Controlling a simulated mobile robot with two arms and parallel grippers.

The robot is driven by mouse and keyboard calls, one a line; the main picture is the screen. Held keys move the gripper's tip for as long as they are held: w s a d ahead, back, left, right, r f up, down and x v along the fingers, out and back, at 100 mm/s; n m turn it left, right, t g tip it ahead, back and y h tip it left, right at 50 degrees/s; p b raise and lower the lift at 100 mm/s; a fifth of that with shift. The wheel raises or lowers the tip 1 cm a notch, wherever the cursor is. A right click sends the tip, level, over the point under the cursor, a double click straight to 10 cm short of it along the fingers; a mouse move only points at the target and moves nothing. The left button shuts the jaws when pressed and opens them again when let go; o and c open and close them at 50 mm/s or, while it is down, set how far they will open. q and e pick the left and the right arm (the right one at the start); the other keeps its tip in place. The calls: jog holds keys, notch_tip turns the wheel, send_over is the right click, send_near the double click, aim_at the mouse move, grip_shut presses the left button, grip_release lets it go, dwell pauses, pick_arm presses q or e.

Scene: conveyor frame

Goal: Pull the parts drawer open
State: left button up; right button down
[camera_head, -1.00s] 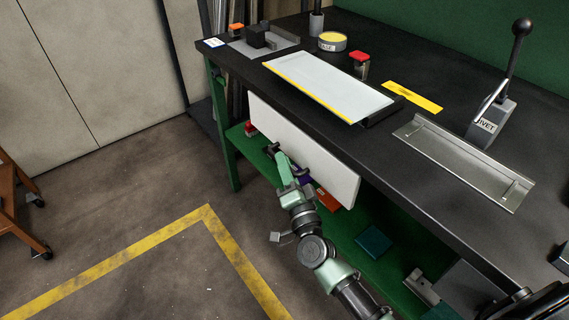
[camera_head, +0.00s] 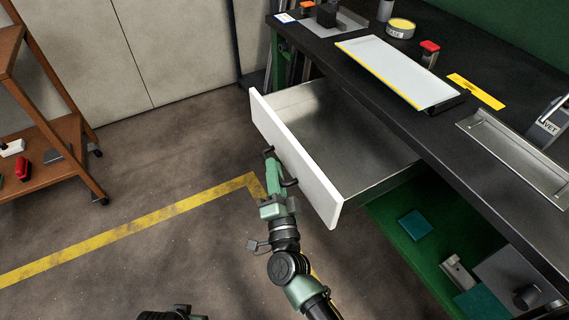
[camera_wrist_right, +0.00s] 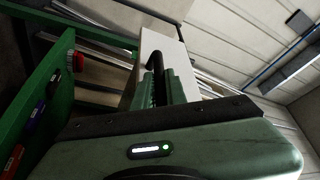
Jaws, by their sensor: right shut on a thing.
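The parts drawer (camera_head: 300,160) stands well out from under the workbench, its white front facing my right arm. Its grey inside (camera_head: 350,140) looks empty where it shows. A black bar handle (camera_head: 290,183) sits on the front, and its hooked end shows in the right wrist view (camera_wrist_right: 153,58). My right gripper (camera_head: 273,170) is shut on the handle; its green fingers also show in the right wrist view (camera_wrist_right: 162,88). The fingers hide the middle of the handle.
The black workbench top (camera_head: 400,115) carries a white tray (camera_head: 395,72), a yellow-labelled tin (camera_head: 401,28) and a metal tray (camera_head: 515,155). A green lower shelf (camera_head: 400,245) holds parts. An orange cart (camera_head: 60,140) stands left. The floor before the drawer is clear.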

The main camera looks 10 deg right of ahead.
jog(key=shift+s+a+f, duration=0.1)
jog(key=shift+a, duration=0.05)
jog(key=c, duration=1.7)
grip_release()
pick_arm(q)
jog(key=shift+s+f, duration=0.1)
jog(key=shift+f, duration=0.55)
pick_arm(e)
jog(key=v, duration=0.7)
jog(key=shift+s, duration=0.4)
pick_arm(q)
jog(key=shift+r, duration=0.1)
pick_arm(e)
jog(key=shift+f, duration=0.1)
